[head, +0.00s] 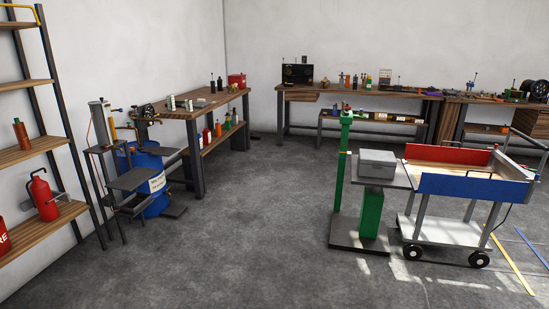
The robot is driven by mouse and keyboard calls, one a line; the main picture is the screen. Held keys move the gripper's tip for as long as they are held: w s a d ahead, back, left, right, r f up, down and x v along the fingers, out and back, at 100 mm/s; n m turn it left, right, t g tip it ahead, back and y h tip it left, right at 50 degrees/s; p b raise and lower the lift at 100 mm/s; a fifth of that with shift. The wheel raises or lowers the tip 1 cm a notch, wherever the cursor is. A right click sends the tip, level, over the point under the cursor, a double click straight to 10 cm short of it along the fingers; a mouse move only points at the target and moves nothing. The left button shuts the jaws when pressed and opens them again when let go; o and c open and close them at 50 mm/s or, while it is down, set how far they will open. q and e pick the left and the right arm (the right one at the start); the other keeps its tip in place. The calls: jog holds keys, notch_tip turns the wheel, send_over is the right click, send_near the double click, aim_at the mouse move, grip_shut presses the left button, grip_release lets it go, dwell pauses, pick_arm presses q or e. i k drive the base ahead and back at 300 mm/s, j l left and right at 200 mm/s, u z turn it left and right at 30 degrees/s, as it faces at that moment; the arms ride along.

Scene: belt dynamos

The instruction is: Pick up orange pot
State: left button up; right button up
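I cannot clearly make out an orange pot. Neither of my grippers is in view.
A shelving rack (45,150) with red extinguishers stands at the left. Near it are a blue barrel (150,180) and a wooden workbench (200,108). A green-posted stand with a grey box (377,164) and a blue-and-red cart (470,187) stand at the right. The middle floor is clear.

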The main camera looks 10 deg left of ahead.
aim_at(218, 129)
jog(key=i+j+u, duration=0.25)
jog(key=i, duration=0.75)
jog(key=i+u, duration=0.3)
jog(key=i, duration=3.4)
jog(key=i+u, duration=0.1)
jog(key=i, duration=0.7)
jog(key=i+l+u, duration=0.1)
jog(key=i, duration=0.75)
jog(key=i+l+u, duration=0.15)
jog(key=u, duration=0.3)
jog(key=i+l+u, duration=0.1)
jog(key=l+u, duration=0.35)
jog(key=i+l+u, duration=0.15)
jog(key=l, duration=0.4)
jog(key=i+l+u, duration=0.15)
jog(key=l, duration=0.4)
jog(key=i+l+u, duration=0.1)
jog(key=l, duration=0.45)
jog(key=i+l+u, duration=0.15)
jog(key=l, duration=0.4)
jog(key=k, duration=0.05)
